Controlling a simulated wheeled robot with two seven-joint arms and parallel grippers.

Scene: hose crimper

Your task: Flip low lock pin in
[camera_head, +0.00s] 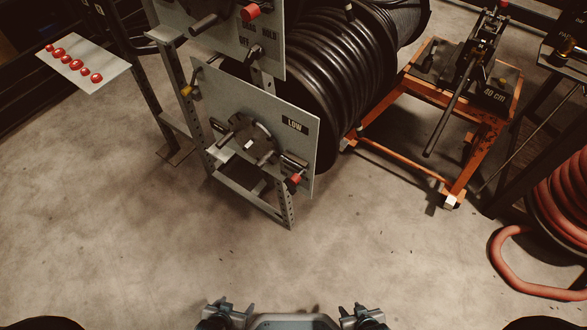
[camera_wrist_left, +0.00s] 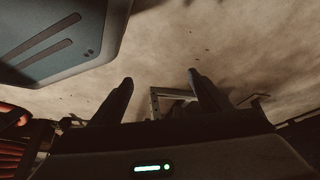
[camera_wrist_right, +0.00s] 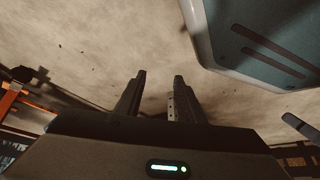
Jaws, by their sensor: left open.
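The low panel (camera_head: 262,95), a pale upright plate marked LOW, stands in the upper middle of the head view. A dark round hub with a handle (camera_head: 249,143) sits at its centre. At its lower right corner is a small dark latch with a red-tipped pin (camera_head: 295,179), apparently the low lock pin; its exact position is too small to tell. My left gripper (camera_head: 232,310) is at the bottom edge, far from the panel; its fingers are apart and empty in the left wrist view (camera_wrist_left: 160,77). My right gripper (camera_head: 362,311) is similarly far; its fingers are apart and empty in the right wrist view (camera_wrist_right: 160,76).
A second panel (camera_head: 225,30) with a red knob is above. A black hose reel (camera_head: 340,80) stands behind. An orange cart (camera_head: 440,75) and red hose (camera_head: 515,280) are to the right. A plate with red buttons (camera_head: 98,84) is upper left. Bare floor (camera_head: 150,245) lies in front.

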